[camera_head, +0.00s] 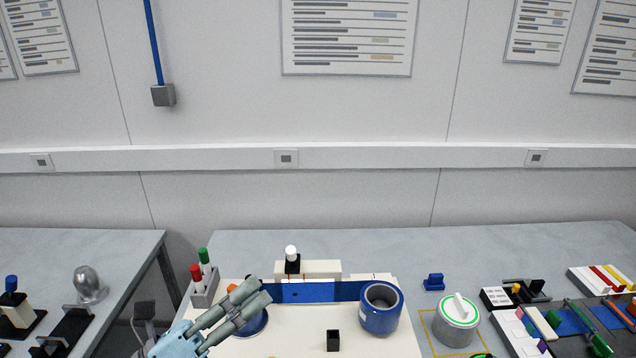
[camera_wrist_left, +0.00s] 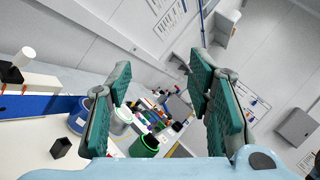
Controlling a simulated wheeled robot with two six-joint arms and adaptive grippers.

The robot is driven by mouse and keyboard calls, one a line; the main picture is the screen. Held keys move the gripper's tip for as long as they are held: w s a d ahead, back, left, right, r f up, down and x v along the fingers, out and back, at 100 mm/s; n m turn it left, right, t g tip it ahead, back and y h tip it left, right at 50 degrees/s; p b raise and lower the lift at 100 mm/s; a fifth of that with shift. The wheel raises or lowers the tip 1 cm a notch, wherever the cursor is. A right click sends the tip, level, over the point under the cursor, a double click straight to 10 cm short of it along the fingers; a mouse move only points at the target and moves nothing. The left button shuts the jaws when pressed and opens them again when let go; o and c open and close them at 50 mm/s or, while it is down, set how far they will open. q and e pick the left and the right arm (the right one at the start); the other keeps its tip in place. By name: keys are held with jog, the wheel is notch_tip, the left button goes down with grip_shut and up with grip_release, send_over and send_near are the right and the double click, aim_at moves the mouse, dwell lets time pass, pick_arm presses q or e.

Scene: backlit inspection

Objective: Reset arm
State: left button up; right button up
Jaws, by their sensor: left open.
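My left gripper (camera_head: 257,296) comes in from the lower left of the head view, over the left part of the white board (camera_head: 300,340). Its two fingers are apart with nothing between them. In the left wrist view, the green-padded fingers of the left gripper (camera_wrist_left: 160,75) stand wide apart, with the workbench and wall behind. A round blue thing (camera_head: 256,324) is partly hidden behind the fingers in the head view. My right gripper is not in view.
A blue hollow cylinder (camera_head: 380,318) and a small black block (camera_head: 333,341) are on the board. A pen holder (camera_head: 205,288) stands left of the gripper. A grey lidded pot (camera_head: 455,330) stands to the right.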

pick_arm(q)
jog(key=a+r+n+t+y, duration=0.3)
jog(key=a+n+t+y, duration=0.5)
jog(key=n, duration=0.5)
jog(key=s+a+f+n+g+y, duration=0.2)
jog(key=a+f+n+g+y, duration=0.2)
jog(key=a+f+n+y, duration=1.15)
jog(key=s+d+f+n+g+h, duration=0.3)
jog(key=s+f+n+g, duration=0.35)
jog(key=f, duration=0.25)
jog(key=s+d+f+n+g+h, duration=0.1)
jog(key=s+d+f+g+h, duration=0.1)
jog(key=s+d+f+g, duration=0.35)
jog(key=s+d+f+n+g+h, duration=0.1)
jog(key=s+d+f+g+h, duration=0.1)
jog(key=s+f, duration=0.55)
notch_tip(320, 180, down, 19)
jog(key=s+a+g+b, duration=0.1)
jog(key=s+a+b, duration=0.1)
jog(key=a, duration=0.1)
jog(key=s+f+g, duration=0.1)
jog(key=s+f, duration=1.1)
jog(key=s, duration=0.1)
jog(key=shift+s+f, duration=0.3)
jog(key=shift+s, duration=0.05)
